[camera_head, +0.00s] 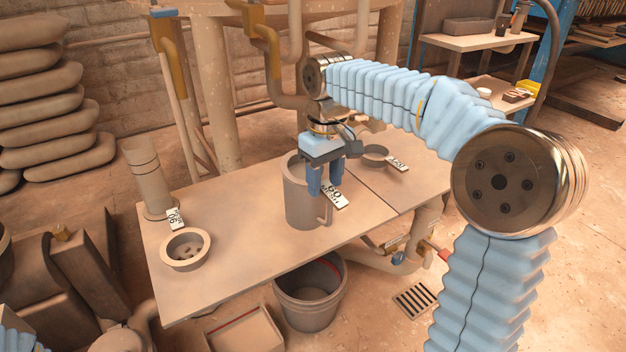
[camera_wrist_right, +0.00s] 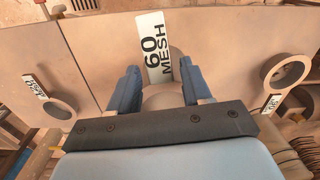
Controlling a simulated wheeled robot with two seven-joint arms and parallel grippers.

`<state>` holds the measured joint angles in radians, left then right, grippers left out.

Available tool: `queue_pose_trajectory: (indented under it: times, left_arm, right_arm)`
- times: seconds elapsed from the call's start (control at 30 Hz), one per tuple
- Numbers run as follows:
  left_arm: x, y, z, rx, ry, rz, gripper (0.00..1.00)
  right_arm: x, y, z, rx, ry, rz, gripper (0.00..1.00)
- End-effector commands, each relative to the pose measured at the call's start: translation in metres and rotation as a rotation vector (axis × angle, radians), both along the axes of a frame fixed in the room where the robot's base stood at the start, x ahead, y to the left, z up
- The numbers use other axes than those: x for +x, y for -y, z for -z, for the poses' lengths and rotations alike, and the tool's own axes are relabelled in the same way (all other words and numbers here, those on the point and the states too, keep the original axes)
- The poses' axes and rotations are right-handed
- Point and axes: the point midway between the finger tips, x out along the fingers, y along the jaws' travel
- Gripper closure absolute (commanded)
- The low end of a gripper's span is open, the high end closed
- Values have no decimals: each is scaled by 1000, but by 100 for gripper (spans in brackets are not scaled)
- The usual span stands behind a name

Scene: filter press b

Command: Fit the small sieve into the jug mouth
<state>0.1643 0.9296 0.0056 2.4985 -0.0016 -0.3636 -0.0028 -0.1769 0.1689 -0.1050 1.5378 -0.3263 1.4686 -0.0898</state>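The grey jug (camera_head: 301,205) stands upright on the table, its handle toward the front right. My right gripper (camera_head: 325,190) points down over the right part of the jug. In the right wrist view its two blue fingers (camera_wrist_right: 157,72) stand apart, with a pale rounded part of the small sieve (camera_wrist_right: 163,98) filling the gap between them. A white "60 MESH" tag (camera_head: 334,197) juts from it toward the front. My fingers hide most of this sieve in the head view. I cannot tell whether it touches the jug. My left gripper is out of view.
A wider sieve (camera_head: 166,258) with a "30" tag lies at the table's left, near a tall cylinder (camera_head: 148,180). Another sieve (camera_head: 376,158) with a "120" tag lies at the right. A bucket (camera_head: 308,315) and a tray (camera_head: 262,340) are below the front edge.

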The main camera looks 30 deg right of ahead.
Motion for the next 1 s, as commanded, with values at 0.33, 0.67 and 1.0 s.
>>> queue_pose_trajectory:
  times: [0.33,0.67,1.0]
  left_arm:
    - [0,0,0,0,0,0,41]
    - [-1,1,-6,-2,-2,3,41]
    - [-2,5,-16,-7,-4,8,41]
  right_arm:
    - [0,0,0,0,0,0,94]
    - [1,0,-21,0,2,0,94]
    - [-48,-11,-92,1,5,-3,94]
